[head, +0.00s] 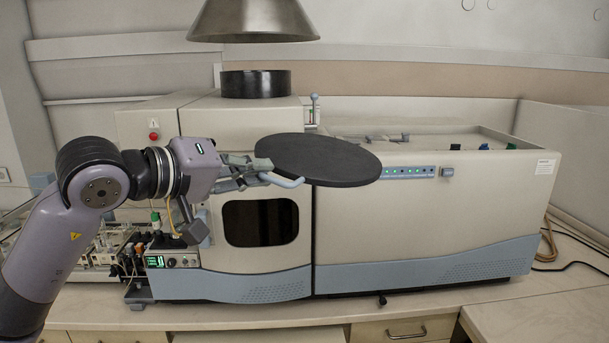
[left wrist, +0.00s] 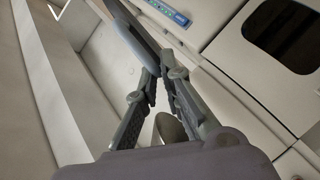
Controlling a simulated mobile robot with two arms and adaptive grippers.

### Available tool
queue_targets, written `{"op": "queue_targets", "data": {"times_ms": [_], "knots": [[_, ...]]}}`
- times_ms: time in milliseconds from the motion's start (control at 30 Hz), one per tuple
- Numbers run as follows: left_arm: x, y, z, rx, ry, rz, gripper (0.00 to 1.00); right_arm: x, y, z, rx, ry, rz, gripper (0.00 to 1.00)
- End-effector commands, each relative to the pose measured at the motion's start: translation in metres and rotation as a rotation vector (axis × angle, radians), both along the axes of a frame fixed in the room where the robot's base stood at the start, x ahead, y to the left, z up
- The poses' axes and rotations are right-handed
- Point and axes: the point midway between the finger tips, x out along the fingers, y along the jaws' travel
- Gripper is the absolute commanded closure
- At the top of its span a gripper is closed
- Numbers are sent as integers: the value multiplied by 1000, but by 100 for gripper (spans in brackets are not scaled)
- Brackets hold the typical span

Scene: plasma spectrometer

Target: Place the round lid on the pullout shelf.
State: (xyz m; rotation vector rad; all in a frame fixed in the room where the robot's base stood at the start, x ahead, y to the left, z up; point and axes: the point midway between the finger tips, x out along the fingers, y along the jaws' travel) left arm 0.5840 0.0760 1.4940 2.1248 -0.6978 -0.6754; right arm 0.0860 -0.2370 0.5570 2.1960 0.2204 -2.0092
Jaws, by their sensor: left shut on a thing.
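The round lid (head: 318,160) is a dark, flat disc in the head view, held in the air in front of the spectrometer. My left gripper (head: 277,178) is shut on the lid at its left edge, by a pale blue-grey handle or rim part. In the left wrist view my left gripper (left wrist: 160,78) has its fingertips together on the lid (left wrist: 135,32), which shows edge-on as a thin dark strip. I cannot make out the pullout shelf in either view. My right gripper is not in view.
The spectrometer (head: 440,215) fills the bench, with a dark window (head: 260,222) on its front. A metal hood (head: 252,20) hangs above a black round collar (head: 255,84). A small instrument with a green display (head: 155,261) stands at left. A drawer handle (head: 407,333) shows below.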

Motion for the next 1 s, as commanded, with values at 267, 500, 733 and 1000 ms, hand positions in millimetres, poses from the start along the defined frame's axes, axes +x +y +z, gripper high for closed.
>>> {"op": "queue_targets", "data": {"times_ms": [267,500,733,1000], "knots": [[-8,13,-85,-4,5,-44,100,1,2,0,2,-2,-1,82],[-26,33,-150,-3,5,-39,100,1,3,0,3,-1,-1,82],[-51,56,-205,-2,4,-9,100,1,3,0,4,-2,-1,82],[-88,84,-260,-1,5,39,100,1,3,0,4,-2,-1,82]]}}
